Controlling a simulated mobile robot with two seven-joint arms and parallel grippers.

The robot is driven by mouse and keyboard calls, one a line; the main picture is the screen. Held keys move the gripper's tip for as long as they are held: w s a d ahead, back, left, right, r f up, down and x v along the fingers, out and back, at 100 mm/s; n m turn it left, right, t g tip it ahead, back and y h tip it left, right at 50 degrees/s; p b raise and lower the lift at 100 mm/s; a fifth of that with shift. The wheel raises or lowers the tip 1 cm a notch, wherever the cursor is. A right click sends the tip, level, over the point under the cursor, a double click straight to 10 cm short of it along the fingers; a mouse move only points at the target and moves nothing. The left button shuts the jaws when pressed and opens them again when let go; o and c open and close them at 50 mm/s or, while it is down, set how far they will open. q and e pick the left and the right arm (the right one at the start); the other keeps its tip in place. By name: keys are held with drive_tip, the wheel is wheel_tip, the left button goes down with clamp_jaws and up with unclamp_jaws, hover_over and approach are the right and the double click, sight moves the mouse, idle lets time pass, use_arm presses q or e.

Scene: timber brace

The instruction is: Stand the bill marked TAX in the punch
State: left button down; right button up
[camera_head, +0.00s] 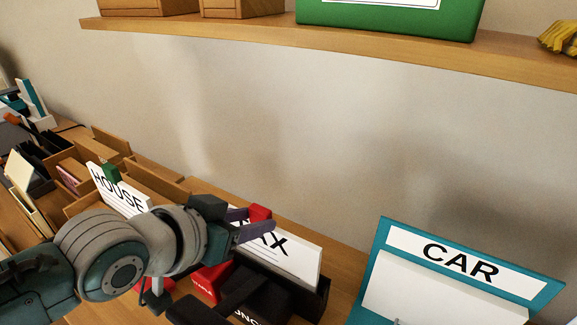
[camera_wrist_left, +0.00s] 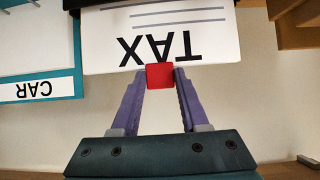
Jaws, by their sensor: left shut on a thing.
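The TAX bill (camera_head: 290,257) is a white card with black letters and a red tab (camera_head: 260,213) on its top edge. My left gripper (camera_head: 252,226) is shut on that red tab, which shows between the purple fingers in the left wrist view (camera_wrist_left: 160,76). The bill is upright, slightly leaning, with its lower edge at the black punch (camera_head: 262,302). The punch's dark body hides that edge, so I cannot tell if the bill rests on its bottom. My right gripper is not in view.
A teal holder with a CAR card (camera_head: 458,262) stands close on the right. A HOUSE card (camera_head: 118,190) with a green tab stands in wooden trays at the left. A red stapler (camera_head: 207,283) is beside the punch. A wooden shelf (camera_head: 250,32) runs above.

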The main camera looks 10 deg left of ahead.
use_arm(q)
unclamp_jaws()
idle(0.7)
drive_tip(key=shift+r, duration=0.1)
wheel_tip(320, 180, up, 8)
drive_tip(key=p, duration=0.8)
